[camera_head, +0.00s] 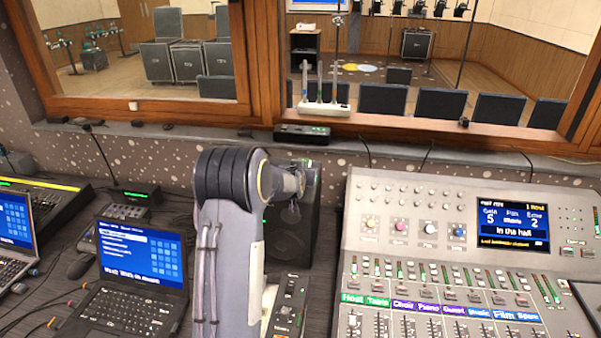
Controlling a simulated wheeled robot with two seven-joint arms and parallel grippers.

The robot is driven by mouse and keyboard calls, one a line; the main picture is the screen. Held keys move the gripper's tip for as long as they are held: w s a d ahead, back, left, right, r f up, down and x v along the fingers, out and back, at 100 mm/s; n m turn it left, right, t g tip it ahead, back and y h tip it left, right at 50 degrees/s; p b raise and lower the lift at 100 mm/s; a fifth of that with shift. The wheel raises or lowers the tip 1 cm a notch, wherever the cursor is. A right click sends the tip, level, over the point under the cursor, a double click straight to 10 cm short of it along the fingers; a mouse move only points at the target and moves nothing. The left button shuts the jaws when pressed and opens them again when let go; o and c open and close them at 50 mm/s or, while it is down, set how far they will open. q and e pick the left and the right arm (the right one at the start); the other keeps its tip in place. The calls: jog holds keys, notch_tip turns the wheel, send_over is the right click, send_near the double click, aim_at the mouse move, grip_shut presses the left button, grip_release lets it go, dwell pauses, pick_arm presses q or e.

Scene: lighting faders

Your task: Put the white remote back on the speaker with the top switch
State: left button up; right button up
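A black speaker (309,215) stands upright behind my arm, left of the mixing console, and is partly covered by the arm. No switch can be made out on its top. My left arm rises from the bottom, left of centre, and bends over in front of the speaker. I cannot pick out the white remote for certain. A pale edge shows low beside the arm, but I cannot tell what it is. My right gripper is out of view.
A large mixing console (455,265) fills the right. A laptop (130,280) stands at left, with another at the edge. A black control panel (289,300) lies below the speaker. A black box (302,133) and white power strip (323,109) are by the window.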

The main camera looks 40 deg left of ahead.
pick_arm(q)
jog(key=shift+f, duration=0.35)
jog(key=shift+f, duration=0.2)
jog(key=o, duration=1.1)
jog(key=shift+r, duration=0.15)
